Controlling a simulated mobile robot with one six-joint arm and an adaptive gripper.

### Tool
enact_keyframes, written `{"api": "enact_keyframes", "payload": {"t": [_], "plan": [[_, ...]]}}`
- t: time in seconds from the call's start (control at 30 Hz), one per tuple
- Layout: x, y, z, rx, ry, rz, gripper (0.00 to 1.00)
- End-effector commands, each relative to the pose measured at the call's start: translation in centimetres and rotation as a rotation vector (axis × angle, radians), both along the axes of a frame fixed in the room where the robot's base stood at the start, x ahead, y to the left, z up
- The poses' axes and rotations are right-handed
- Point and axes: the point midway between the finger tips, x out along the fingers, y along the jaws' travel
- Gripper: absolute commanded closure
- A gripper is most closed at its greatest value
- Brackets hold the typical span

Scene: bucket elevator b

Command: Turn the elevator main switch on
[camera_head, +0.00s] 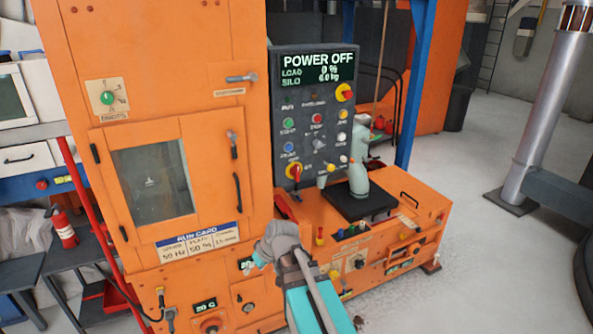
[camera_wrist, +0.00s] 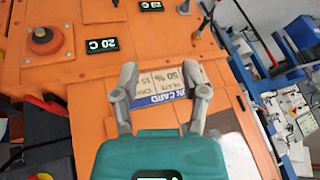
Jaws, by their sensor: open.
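A dark control panel (camera_head: 313,120) stands right of the orange cabinet, and its display (camera_head: 318,68) reads POWER OFF. A red rotary handle on a yellow plate (camera_head: 295,171), which looks like the main switch, sits at the panel's lower left. A red knob on yellow (camera_head: 345,92) is at its upper right. My gripper (camera_wrist: 166,80) is open and empty in the wrist view, with the run card (camera_wrist: 162,82) behind its fingers. The wrist view does not show the panel. In the head view, my arm is at the lower middle, below and apart from the handle; the fingers are unclear.
The run card also shows in the head view (camera_head: 200,238) on the orange cabinet (camera_head: 170,60). A pale bottle-like object (camera_head: 358,178) stands on a black pad on the low orange bench right of my arm. The floor (camera_head: 480,200) at right is clear up to a metal post (camera_head: 545,110).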

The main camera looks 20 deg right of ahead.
Motion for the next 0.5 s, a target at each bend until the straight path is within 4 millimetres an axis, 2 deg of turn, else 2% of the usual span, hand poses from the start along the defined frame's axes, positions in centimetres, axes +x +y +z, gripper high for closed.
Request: {"api": "enact_keyframes", "payload": {"t": [0.03, 0.1, 0.27, 0.37, 0.5], "plan": [[2.1, -0.8, 0.2, 0.036, -0.072, 0.01, 0.43], [4.4, -1.7, 1.1, 0.079, -0.186, 0.025, 0.43], [9.4, -5.0, 3.6, 0.14, -0.451, 0.019, 0.43], [12.1, -8.0, 5.4, 0.148, -0.614, -0.013, 0.43], [15.2, -13.3, 7.9, 0.123, -0.824, -0.095, 0.43]]}}
